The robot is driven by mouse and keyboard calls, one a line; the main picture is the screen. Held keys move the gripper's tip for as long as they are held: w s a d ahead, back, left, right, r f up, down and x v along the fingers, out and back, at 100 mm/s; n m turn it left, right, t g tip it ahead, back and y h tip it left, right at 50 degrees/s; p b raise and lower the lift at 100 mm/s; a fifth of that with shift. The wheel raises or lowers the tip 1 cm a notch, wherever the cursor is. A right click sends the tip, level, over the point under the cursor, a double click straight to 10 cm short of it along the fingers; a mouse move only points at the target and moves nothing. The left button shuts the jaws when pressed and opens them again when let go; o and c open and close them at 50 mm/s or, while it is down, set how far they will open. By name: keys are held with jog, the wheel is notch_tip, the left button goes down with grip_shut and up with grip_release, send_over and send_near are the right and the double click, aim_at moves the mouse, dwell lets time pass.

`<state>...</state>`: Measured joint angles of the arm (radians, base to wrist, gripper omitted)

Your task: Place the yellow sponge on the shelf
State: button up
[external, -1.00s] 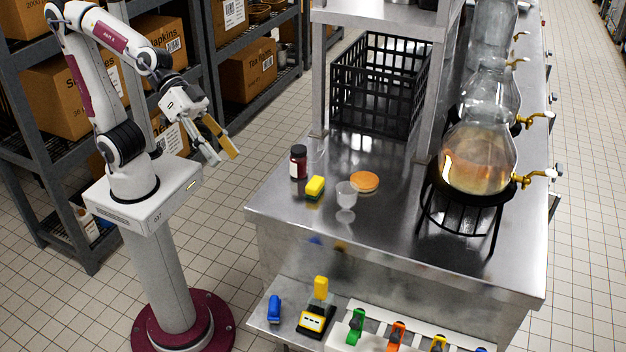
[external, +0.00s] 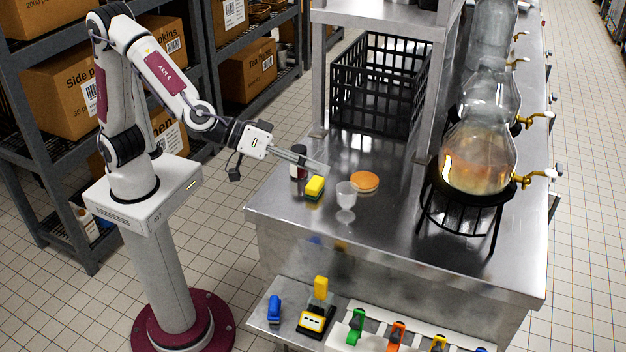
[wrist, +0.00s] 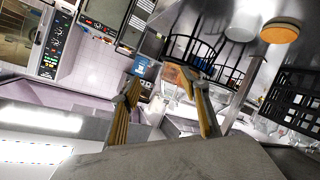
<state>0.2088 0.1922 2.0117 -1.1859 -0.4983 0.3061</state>
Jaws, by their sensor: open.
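The yellow sponge (external: 315,186) with a dark green underside lies on the steel counter (external: 400,237) near its left edge in the external view. My gripper (external: 322,166) reaches over the counter from the left, above and slightly behind the sponge in the picture, apart from it. Its fingers are spread and empty in the wrist view (wrist: 162,84), where I cannot make out the sponge. A steel shelf (external: 385,18) on posts stands over the back of the counter; I cannot tell if it is the task's shelf.
A dark jar (external: 296,172) stands behind the sponge, partly hidden by my gripper. A clear cup (external: 346,192) and an orange disc (external: 364,181) lie to the right. A black crate (external: 379,85) is at the back. Glass vessels (external: 478,160) stand at right; the front counter is clear.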

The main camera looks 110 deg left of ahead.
jog(key=w+a+f+n+g+y, duration=0.1)
jog(key=a+f+n+y, duration=0.15)
jog(key=f, duration=0.25)
jog(key=n+g+y, duration=0.5)
jog(key=g+y, duration=0.2)
jog(key=g, duration=0.4)
send_near(315, 186)
jog(key=a+f, duration=0.2)
jog(key=a, duration=0.1)
jog(key=shift+w+f, duration=0.1)
jog(key=shift+f, duration=0.15)
jog(key=shift+s+a+f+g+y, duration=0.25)
jog(key=shift+s+f+g, duration=0.05)
jog(key=shift+s+g, duration=0.2)
jog(key=shift+a, duration=0.1)
jog(key=shift+x, duration=1.25)
jog(key=shift+w, duration=0.1)
jog(key=shift+w+x, duration=0.1)
jog(key=shift+x, duration=1.2)
jog(key=shift+w+x, duration=0.15)
jog(key=shift+x, duration=1.1)
